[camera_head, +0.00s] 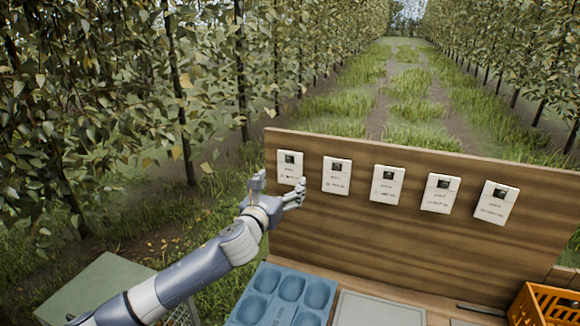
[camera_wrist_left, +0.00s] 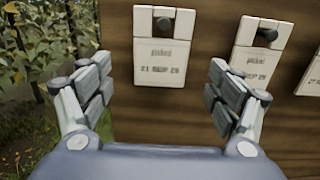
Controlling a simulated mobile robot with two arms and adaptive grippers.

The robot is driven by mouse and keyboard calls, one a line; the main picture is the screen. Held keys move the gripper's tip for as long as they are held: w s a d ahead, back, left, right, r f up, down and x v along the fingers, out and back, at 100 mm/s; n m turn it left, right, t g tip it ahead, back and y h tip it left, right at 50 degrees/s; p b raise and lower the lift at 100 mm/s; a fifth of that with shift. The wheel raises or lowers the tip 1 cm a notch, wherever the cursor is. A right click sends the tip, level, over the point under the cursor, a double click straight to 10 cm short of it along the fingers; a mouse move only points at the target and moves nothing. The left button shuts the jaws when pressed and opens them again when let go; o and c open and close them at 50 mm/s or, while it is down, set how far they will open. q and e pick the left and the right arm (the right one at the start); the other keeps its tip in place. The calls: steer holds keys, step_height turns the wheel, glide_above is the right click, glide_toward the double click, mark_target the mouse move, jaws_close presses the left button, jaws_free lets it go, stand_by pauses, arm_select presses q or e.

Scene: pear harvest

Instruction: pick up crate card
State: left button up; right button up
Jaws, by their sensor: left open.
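Several white crate cards hang in a row on an upright wooden board, each under a dark clip or peg. The leftmost card (camera_head: 290,167) is closest to my left gripper (camera_head: 279,187), which is open and empty in front of the board's left end. In the left wrist view a card (camera_wrist_left: 160,50) printed "picked" and a date shows beyond and between the open fingers of the left gripper (camera_wrist_left: 155,85), apart from them. A second card (camera_wrist_left: 253,55) is partly behind the right-hand finger. My right gripper is in neither view.
The wooden board (camera_head: 420,240) stands at the back of a work surface. A blue moulded tray (camera_head: 278,294), a grey flat panel (camera_head: 380,310) and an orange crate (camera_head: 545,303) are in front of it. Leafy trees and a grass lane lie behind.

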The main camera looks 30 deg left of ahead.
mark_target(290, 170)
arm_select(q)
steer(key=shift+w+a, duration=0.1)
steer(key=shift+w, duration=0.4)
steer(key=shift+w+f, duration=0.1)
steer(key=shift+w, duration=0.2)
steer(key=shift+w+a+r+p, duration=0.2)
steer(key=shift+w+r+p, duration=0.25)
steer(key=shift+w+p, duration=0.15)
steer(key=shift+w+a+r+p, duration=0.15)
steer(key=shift+w+r+p, duration=0.3)
steer(key=shift+w+p, duration=0.1)
steer(key=shift+x, duration=1)
steer(key=shift+w+f, duration=0.25)
steer(key=shift+w, duration=0.2)
steer(key=shift+s, duration=0.1)
steer(key=c, duration=0.7)
steer(key=shift+c, duration=1.5)
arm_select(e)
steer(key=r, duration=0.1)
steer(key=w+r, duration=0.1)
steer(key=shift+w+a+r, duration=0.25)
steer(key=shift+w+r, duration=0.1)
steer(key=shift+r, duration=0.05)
